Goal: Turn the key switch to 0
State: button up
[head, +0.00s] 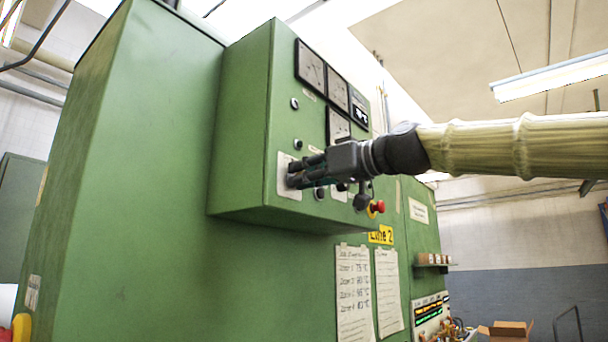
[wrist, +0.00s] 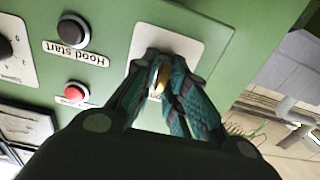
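The key switch sits on a pale plate (head: 283,188) at the lower left of the green control box, and the plate also shows in the wrist view (wrist: 206,48). A yellow-gold key (wrist: 162,78) shows in the wrist view between the teal finger pads. My gripper (head: 293,175) reaches in from the right, its fingertips at the plate. In the wrist view my gripper (wrist: 163,72) is closed in around the key, with the pads close on both sides. The fingers hide most of the switch and the plate's label, so the key's setting cannot be read.
Beside the plate are a black "Hood start" button (wrist: 73,31), a red button (wrist: 76,94) and a dial (wrist: 5,48). A red mushroom button (head: 378,207) sits at the box's lower right. Paper sheets (head: 354,290) hang below. Open room lies right.

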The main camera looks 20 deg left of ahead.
jog(key=shift+o, duration=0.6)
jog(key=shift+d, duration=0.1)
jog(key=shift+s+d, duration=0.15)
jog(key=shift+d, duration=0.15)
jog(key=v, duration=1.1)
jog(key=shift+d, duration=0.15)
